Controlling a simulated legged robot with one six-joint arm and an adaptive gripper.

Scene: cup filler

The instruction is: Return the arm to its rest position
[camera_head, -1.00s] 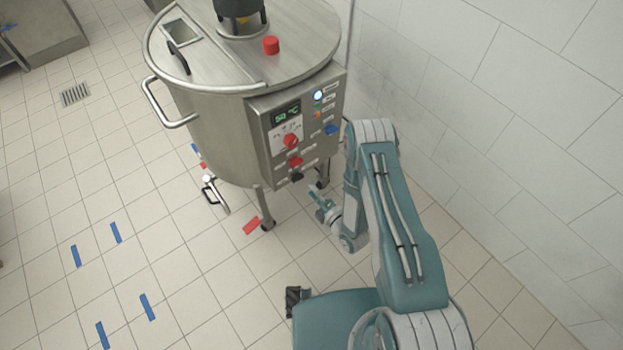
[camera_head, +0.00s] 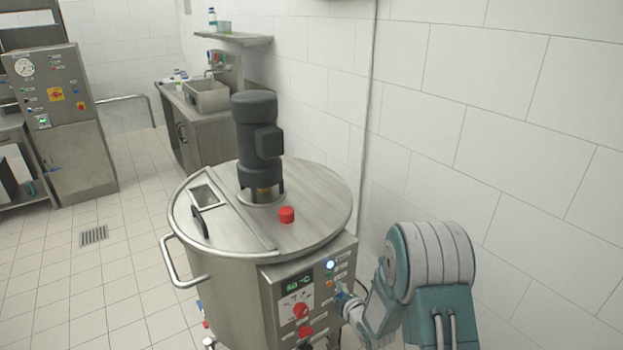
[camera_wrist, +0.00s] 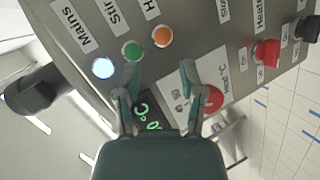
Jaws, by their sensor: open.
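My gripper (camera_head: 343,292) is beside the right part of the steel control panel (camera_head: 268,316) on the mixing tank (camera_head: 228,290). In the wrist view my gripper (camera_wrist: 158,78) is open and empty, its two fingers apart in front of the panel (camera_wrist: 205,30). Between and below the fingers I see the green-lit display (camera_wrist: 148,112). A red knob (camera_wrist: 212,98) is right of the right finger. I cannot tell whether the fingers touch the panel. My arm (camera_head: 430,265) is bent, its elbow raised near the tiled wall.
The white tiled wall (camera_head: 520,130) is close behind and right of my arm. The lit mains lamp (camera_wrist: 103,68), green lamp (camera_wrist: 133,50), orange lamp (camera_wrist: 162,36) and red heater switch (camera_wrist: 266,52) are on the panel. A dark motor (camera_head: 257,135) stands on the tank lid. Floor (camera_head: 110,270) is clear at left.

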